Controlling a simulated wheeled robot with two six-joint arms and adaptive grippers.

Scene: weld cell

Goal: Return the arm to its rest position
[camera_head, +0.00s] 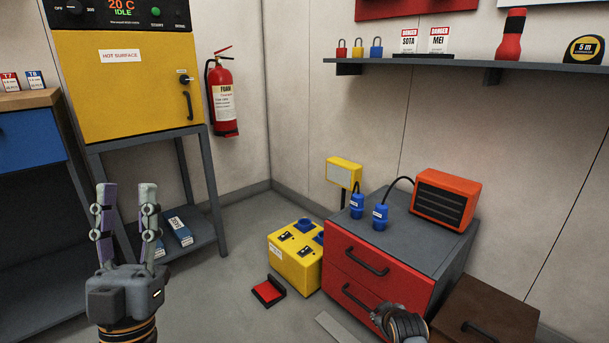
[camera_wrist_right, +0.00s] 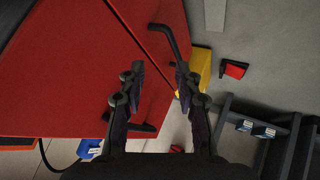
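My left gripper (camera_head: 127,198) stands upright at the lower left of the head view, its two fingers apart with nothing between them. In the right wrist view my right gripper (camera_wrist_right: 160,78) is open and empty. The red drawer fronts (camera_wrist_right: 70,75) and a dark handle (camera_wrist_right: 172,45) lie beyond the fingers; no contact with them is visible.
A yellow box (camera_head: 296,268) and a small red item (camera_head: 268,292) are on the floor left of the cabinet. A brown cabinet (camera_head: 490,312) stands to its right. The yellow oven (camera_head: 130,85) on its grey stand is behind my left gripper. Grey floor (camera_head: 225,305) is open between.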

